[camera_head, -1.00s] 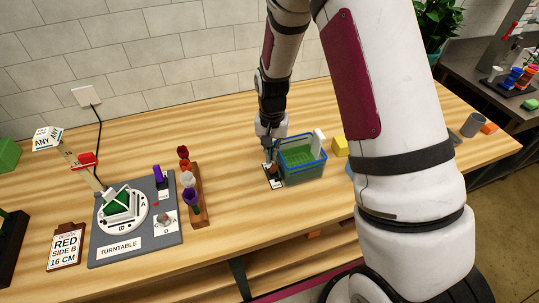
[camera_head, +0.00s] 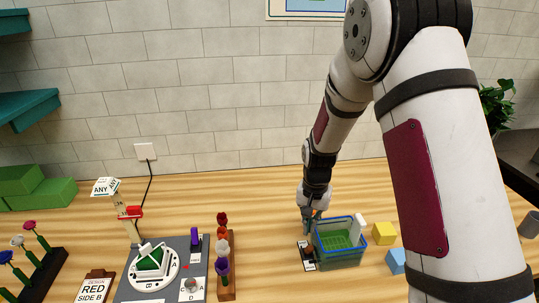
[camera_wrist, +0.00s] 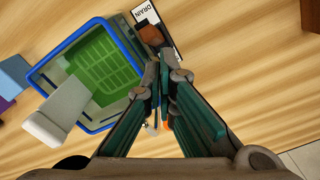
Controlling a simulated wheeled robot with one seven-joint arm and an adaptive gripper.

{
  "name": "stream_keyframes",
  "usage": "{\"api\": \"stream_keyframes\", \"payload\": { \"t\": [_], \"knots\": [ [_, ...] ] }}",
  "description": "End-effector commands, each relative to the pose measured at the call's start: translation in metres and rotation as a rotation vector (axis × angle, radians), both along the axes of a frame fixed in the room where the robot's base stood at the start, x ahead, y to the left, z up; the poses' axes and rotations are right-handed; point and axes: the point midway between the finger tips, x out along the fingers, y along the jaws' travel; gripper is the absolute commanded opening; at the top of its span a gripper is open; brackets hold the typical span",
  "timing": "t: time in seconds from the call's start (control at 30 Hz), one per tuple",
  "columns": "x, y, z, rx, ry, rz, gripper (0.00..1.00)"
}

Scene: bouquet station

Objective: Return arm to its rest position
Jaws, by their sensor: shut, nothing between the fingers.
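The fingertips are beside the basin's rim (camera_wrist: 100,20) and point toward a brown knob on a plate lettered DRAIN (camera_wrist: 152,35). The gap between the fingertips and the knob is hard to judge.
A turntable (camera_head: 150,265) with a white and green holder stands left, beside a wooden rack of flowers (camera_head: 226,265). A yellow block (camera_head: 384,233) and a blue block (camera_head: 396,261) lie right of the basin. Bare tabletop (camera_head: 270,200) lies behind. A tiled wall (camera_head: 230,90) closes the back.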

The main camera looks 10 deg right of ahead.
Motion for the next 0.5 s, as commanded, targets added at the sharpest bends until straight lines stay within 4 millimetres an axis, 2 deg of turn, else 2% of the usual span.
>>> {"api": "stream_keyframes", "payload": {
  "t": [0.07, 0.17, 0.37, 0.5],
  "knots": [
    [0.001, 0.000, 0.008, 0.001, -0.010, 0.006, 0.00],
    [0.000, 0.001, 0.031, 0.005, -0.035, 0.028, 0.00],
    [-0.014, 0.002, 0.102, 0.011, -0.115, 0.108, 0.00],
    [-0.033, 0.003, 0.147, 0.008, -0.172, 0.168, 0.00]
  ]
}}
